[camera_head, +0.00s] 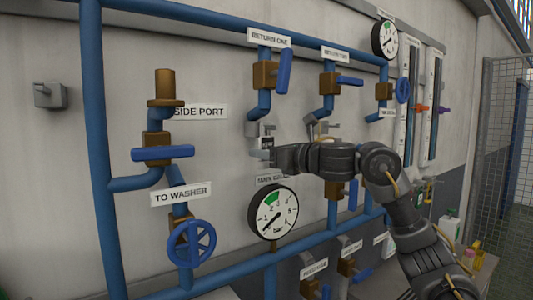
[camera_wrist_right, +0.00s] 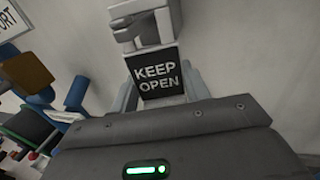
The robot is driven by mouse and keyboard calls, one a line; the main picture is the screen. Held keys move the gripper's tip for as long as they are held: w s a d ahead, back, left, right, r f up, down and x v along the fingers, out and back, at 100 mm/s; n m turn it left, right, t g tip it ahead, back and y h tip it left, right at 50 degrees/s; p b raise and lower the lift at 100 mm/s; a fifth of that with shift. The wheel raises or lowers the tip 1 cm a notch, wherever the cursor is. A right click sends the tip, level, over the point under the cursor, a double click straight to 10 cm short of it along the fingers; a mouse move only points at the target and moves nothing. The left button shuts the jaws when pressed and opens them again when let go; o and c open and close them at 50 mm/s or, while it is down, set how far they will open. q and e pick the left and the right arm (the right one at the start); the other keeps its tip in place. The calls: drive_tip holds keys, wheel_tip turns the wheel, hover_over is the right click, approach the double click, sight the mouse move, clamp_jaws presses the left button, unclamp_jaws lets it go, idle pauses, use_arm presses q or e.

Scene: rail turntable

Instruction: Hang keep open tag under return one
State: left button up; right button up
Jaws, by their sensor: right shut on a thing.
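The black KEEP OPEN tag (camera_wrist_right: 160,82) hangs upright between the fingers of my right gripper (camera_wrist_right: 162,98) in the right wrist view. A grey metal bracket (camera_wrist_right: 145,22) is just above the tag; I cannot tell whether the tag is caught on it. In the head view my right gripper (camera_head: 268,153) is close to the wall, just below the grey bracket (camera_head: 256,131). Above them are the RETURN ONE label (camera_head: 270,38) and its valve with a blue lever (camera_head: 283,72). My left gripper is out of view.
A pressure gauge (camera_head: 273,212) sits just below my right gripper. Another grey bracket (camera_head: 323,128) is on the wall behind my right arm. Blue pipes (camera_head: 95,120) and a SIDE PORT label (camera_head: 199,112) are to the left. Bottles (camera_head: 448,226) stand at the lower right.

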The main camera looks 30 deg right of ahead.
idle(0.3)
drive_tip(key=o, duration=1)
drive_tip(key=shift+s+d, duration=0.1)
drive_tip(key=shift+s, duration=0.15)
drive_tip(key=b+v, duration=0.5)
drive_tip(key=v, duration=0.5)
drive_tip(key=shift+s, duration=0.15)
